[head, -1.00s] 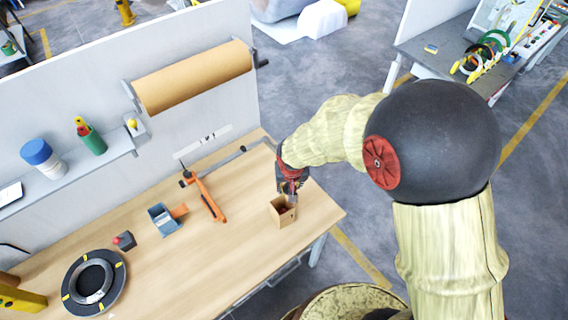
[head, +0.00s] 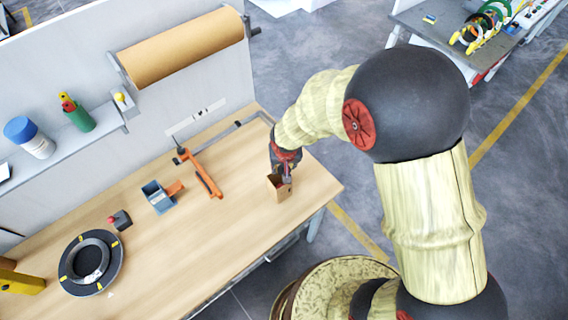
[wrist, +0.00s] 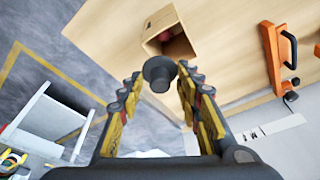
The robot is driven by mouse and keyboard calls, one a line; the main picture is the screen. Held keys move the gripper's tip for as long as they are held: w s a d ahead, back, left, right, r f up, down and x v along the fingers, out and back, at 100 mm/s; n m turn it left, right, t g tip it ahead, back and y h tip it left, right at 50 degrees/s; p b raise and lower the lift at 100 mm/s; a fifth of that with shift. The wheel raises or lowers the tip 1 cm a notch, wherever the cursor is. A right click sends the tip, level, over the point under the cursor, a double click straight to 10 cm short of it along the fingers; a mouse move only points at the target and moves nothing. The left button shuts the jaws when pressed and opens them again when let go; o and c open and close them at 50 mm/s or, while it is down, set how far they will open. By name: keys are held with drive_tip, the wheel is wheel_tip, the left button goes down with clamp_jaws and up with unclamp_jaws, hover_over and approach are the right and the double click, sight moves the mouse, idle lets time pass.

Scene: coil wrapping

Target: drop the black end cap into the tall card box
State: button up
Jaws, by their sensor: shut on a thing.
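The black end cap (wrist: 160,72) is between the fingertips of my gripper (wrist: 160,82) in the wrist view. My gripper is shut on it. The tall card box (wrist: 166,42) stands open just beyond the cap, and a dark reddish thing shows inside it. In the head view the box (head: 281,191) stands near the right end of the table. My gripper (head: 285,174) is right at its top there and partly covers the opening. The cap cannot be made out in the head view, and how high it is above the box is hard to tell.
On the wooden table (head: 235,215) lie an orange-handled tool (head: 208,182), a blue-grey dispenser (head: 159,197), a small block with a red top (head: 120,220) and a dark ring coil (head: 91,263). A brown paper roll (head: 185,48) hangs on the back panel.

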drive_tip(key=o, duration=0.9)
drive_tip(key=shift+r, duration=0.1)
drive_tip(key=v, duration=1.1)
drive_tip(key=shift+s+r, duration=0.1)
drive_tip(key=shift+r, duration=0.3)
drive_tip(key=shift+s, duration=0.1)
